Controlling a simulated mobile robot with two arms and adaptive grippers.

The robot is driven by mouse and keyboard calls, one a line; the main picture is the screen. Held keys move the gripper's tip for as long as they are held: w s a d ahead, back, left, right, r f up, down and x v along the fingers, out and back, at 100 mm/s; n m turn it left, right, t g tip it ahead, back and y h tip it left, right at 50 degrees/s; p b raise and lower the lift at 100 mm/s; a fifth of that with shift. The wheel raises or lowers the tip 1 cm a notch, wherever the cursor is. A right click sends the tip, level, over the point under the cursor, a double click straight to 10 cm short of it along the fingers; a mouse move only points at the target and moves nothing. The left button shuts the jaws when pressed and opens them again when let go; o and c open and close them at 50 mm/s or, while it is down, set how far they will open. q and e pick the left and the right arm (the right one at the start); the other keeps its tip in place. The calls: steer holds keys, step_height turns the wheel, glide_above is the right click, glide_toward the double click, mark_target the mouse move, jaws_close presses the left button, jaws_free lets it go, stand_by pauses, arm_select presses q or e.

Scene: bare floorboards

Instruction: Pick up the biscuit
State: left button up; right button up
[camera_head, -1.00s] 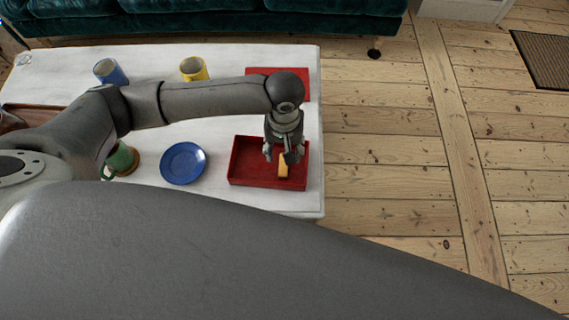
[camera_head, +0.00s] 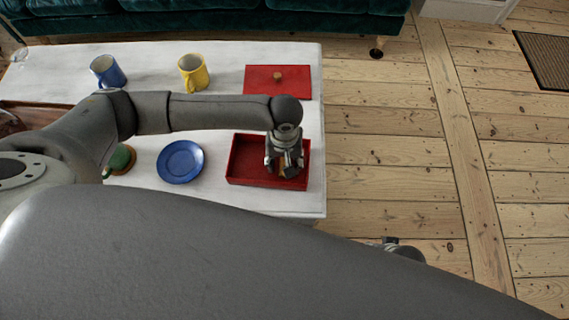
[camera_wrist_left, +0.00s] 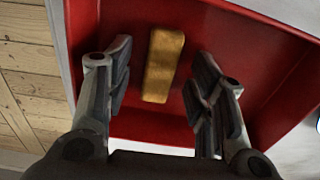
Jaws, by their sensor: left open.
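The biscuit (camera_wrist_left: 163,65) is a golden-brown bar lying in the red tray (camera_head: 233,160) on the white table. In the left wrist view it lies between the two fingers of my left gripper (camera_wrist_left: 155,88), apart from both. In the head view my left gripper (camera_head: 284,167) is over the right part of the tray, pointing down, open and empty, and mostly covers the biscuit (camera_head: 282,173). A small dark part, apparently of my right arm's end (camera_head: 403,250), shows past a grey link; its fingers cannot be made out.
A blue plate (camera_head: 180,161) and a green mug (camera_head: 121,160) are left of the tray.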

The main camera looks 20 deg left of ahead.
arm_select(q)
steer(key=c, duration=0.8)
